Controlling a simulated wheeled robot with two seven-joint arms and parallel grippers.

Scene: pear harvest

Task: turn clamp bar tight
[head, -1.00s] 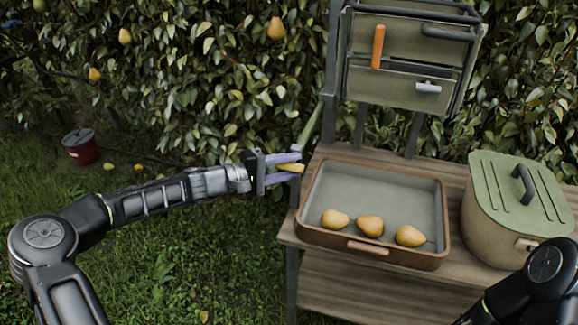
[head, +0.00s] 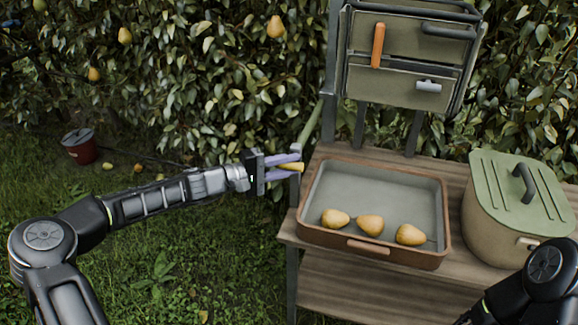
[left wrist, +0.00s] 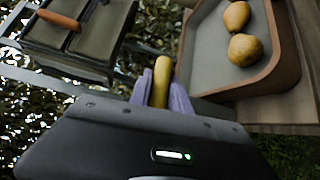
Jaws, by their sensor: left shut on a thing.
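The yellow clamp bar (head: 292,167) is at the left end of the wooden bench, just left of the brown-rimmed tray. My left gripper (head: 284,166) is shut on it, with a purple finger on either side. In the left wrist view the yellow bar (left wrist: 161,88) sticks out beyond the purple fingers (left wrist: 162,98). The fingers hide part of the bar, and I cannot see what it is fixed to. My right gripper is out of view; only part of my right arm shows at the lower right.
The tray (head: 439,256) holds several pears (head: 369,225). A lidded green pot (head: 487,218) stands to its right. A rack with an orange handle (head: 378,45) rises behind. A red bucket (head: 80,151) sits on the grass at the left.

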